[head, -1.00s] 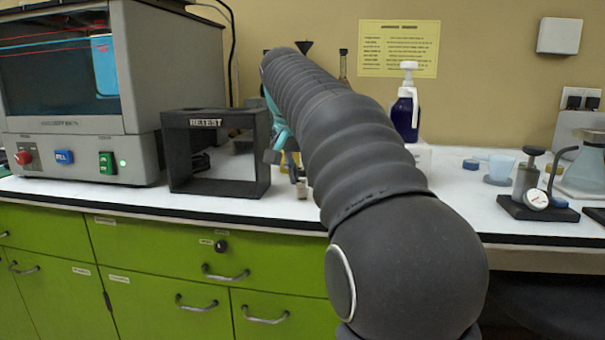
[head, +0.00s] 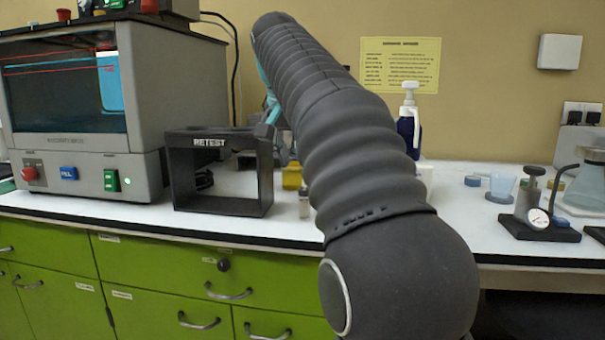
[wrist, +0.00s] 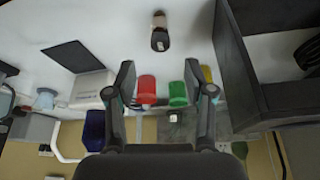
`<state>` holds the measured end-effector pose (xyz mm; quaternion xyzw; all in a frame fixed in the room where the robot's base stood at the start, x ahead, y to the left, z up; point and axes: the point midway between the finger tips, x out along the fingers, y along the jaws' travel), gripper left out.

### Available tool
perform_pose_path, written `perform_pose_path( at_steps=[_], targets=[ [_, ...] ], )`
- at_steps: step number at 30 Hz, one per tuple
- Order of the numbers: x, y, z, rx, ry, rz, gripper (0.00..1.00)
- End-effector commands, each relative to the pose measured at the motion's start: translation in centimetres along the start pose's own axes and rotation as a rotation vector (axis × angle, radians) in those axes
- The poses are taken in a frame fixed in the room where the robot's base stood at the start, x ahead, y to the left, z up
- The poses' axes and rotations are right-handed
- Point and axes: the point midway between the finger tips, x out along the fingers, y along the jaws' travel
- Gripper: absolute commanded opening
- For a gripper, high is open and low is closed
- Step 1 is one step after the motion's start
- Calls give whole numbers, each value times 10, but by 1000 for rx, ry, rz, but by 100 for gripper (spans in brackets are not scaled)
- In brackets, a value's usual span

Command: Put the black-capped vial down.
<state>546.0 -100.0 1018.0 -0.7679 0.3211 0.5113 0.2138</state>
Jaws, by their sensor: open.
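The black-capped vial (wrist: 159,32) stands upright on the white counter in the wrist view, its dark cap toward the camera. In the head view the small vial (head: 304,204) stands near the counter's front edge, just right of the black RETEST box and beside my arm. My gripper (wrist: 159,78) is open, with its two fingers wide apart and nothing held between them. The vial is apart from both fingers.
The black RETEST box (head: 181,175) stands close left of the vial. Red (wrist: 146,88), green (wrist: 178,94) and yellow (wrist: 206,73) items show beyond the fingers in the wrist view. A blue pump bottle (head: 408,131) and a gauge device (head: 538,216) stand to the right.

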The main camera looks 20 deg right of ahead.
Motion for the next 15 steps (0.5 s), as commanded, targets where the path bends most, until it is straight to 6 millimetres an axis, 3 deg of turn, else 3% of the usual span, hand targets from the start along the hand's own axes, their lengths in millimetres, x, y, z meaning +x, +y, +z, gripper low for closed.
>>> perform_pose_path(
  at_steps=[7,15],
  targets=[
    [-25,-1,0,-1,0,-1,53],
    [-30,0,2,-6,-2,-1,53]
  ],
)
